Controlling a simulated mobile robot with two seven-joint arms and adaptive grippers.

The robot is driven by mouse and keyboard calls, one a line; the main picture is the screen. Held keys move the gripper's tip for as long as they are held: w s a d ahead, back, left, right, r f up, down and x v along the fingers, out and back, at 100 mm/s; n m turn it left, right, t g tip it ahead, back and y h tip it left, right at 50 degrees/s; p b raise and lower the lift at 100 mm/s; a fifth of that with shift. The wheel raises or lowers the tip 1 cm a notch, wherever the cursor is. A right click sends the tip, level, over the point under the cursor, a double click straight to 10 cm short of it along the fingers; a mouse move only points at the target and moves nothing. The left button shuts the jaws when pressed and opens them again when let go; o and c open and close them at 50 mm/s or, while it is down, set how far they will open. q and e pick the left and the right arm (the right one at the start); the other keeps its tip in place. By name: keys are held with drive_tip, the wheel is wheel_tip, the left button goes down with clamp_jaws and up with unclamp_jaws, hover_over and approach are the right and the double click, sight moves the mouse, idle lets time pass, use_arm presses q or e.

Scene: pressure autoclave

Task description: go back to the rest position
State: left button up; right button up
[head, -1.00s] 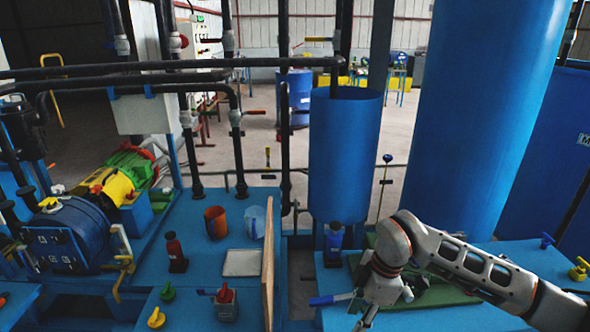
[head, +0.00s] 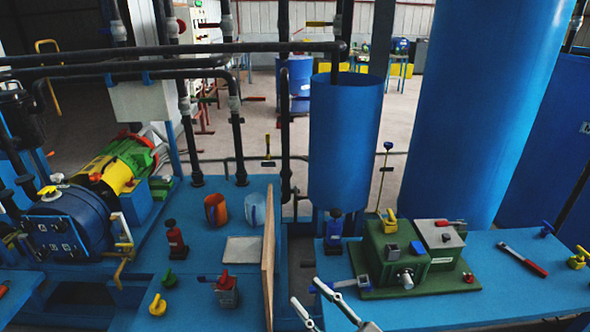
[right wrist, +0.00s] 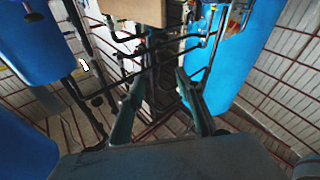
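My right gripper (head: 312,296) is at the bottom edge of the head view, in front of the right bench. Its two pale fingers are spread apart with nothing between them. In the right wrist view the dark fingers (right wrist: 160,78) are also apart and empty, with pipes and floor seen beyond. The rest of my right arm is out of the head view. My left gripper is not in view.
A green boxed device (head: 395,250) and a red-handled tool (head: 522,259) are on the right blue bench (head: 480,300). A wooden board (head: 268,258) stands upright left of my gripper.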

drive_tip(key=s+d+f+m+h, duration=0.2)
drive_tip(key=d+f+h, duration=0.2)
drive_tip(key=f, duration=0.3)
drive_tip(key=s+d+f+m+h, duration=0.2)
drive_tip(key=d+f+m+h, duration=0.1)
drive_tip(key=d+f, duration=0.4)
drive_tip(key=shift+f+h, duration=0.2)
drive_tip(key=shift+h, duration=0.6)
drive_tip(key=shift+o, duration=0.2)
drive_tip(key=s+d+f+g+h, duration=0.1)
drive_tip(key=s+d+f+g, duration=0.1)
drive_tip(key=s+f, duration=0.2)
drive_tip(key=s+d+f+m+g+h, duration=0.1)
drive_tip(key=s+d+f+g, duration=0.1)
drive_tip(key=s+f, duration=0.3)
drive_tip(key=shift+d+f+h, duration=0.3)
drive_tip(key=shift+d+f, duration=0.15)
drive_tip(key=shift+d, duration=0.3)
